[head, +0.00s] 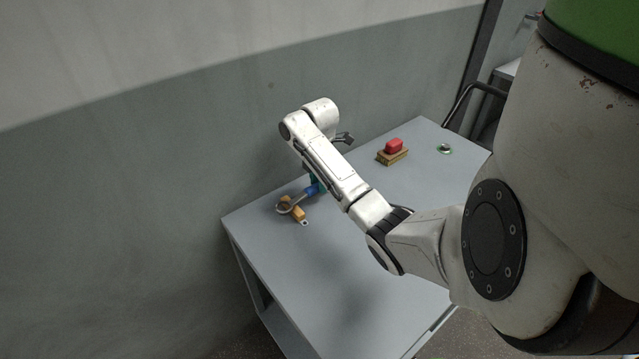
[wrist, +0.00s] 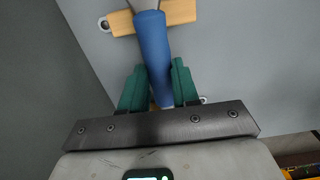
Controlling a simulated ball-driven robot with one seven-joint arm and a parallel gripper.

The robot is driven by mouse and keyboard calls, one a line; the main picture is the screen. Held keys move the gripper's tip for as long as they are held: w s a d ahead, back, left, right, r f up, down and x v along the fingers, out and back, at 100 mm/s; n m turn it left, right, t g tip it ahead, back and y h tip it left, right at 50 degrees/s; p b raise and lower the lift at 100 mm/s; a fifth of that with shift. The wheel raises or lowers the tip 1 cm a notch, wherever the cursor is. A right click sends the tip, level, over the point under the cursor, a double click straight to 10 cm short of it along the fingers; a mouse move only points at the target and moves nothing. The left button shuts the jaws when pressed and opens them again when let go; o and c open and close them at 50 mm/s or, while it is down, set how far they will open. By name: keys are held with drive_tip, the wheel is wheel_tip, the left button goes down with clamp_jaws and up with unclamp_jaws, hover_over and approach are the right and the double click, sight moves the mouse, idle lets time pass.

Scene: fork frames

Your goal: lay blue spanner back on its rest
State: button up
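The blue spanner has a blue handle (wrist: 152,45) and a metal ring end (head: 284,206). My gripper (wrist: 160,85) has green fingers, one on each side of the handle, with no clear gap left; it looks shut on it. The rest is orange-yellow, with a crosspiece (wrist: 181,12) under the far end of the handle and a metal tab at its end. In the head view the rest (head: 298,214) lies under the spanner near the table's left edge. Whether the spanner touches the rest cannot be told. My arm partly hides the gripper there.
On the grey table (head: 345,270), a red block (head: 394,146) sits on a yellow-brown base (head: 392,157) at the back. A grey wall stands behind the table. The front of the tabletop is clear.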

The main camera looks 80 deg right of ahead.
drive_tip(key=o, duration=0.5)
drive_tip(key=shift+f, duration=0.15)
drive_tip(key=shift+f, duration=0.1)
drive_tip(key=shift+f+b, duration=0.15)
drive_tip(key=shift+b, duration=0.35)
wheel_tip(320, 180, up, 11)
drive_tip(key=p, duration=0.6)
drive_tip(key=w+a+f+m+t+y, duration=0.15)
drive_tip(key=w+a+f, duration=0.35)
drive_tip(key=a, duration=0.8)
drive_tip(key=w+a+f+m+t, duration=0.1)
drive_tip(key=w+a+f+m, duration=0.2)
drive_tip(key=w+a, duration=0.75)
drive_tip(key=s+a+f+m, duration=0.3)
drive_tip(key=s+a, duration=0.8)
drive_tip(key=a, duration=0.4)
drive_tip(key=s+m, duration=0.1)
drive_tip(key=s, duration=0.2)
drive_tip(key=s+a+m+g+h, duration=0.1)
drive_tip(key=s, duration=0.2)
drive_tip(key=s+m, duration=0.1)
drive_tip(key=s, duration=0.2)
drive_tip(key=shift+a+r+g+h, duration=0.25)
drive_tip(key=shift+a+r+h, duration=0.05)
drive_tip(key=shift+r+h, duration=0.1)
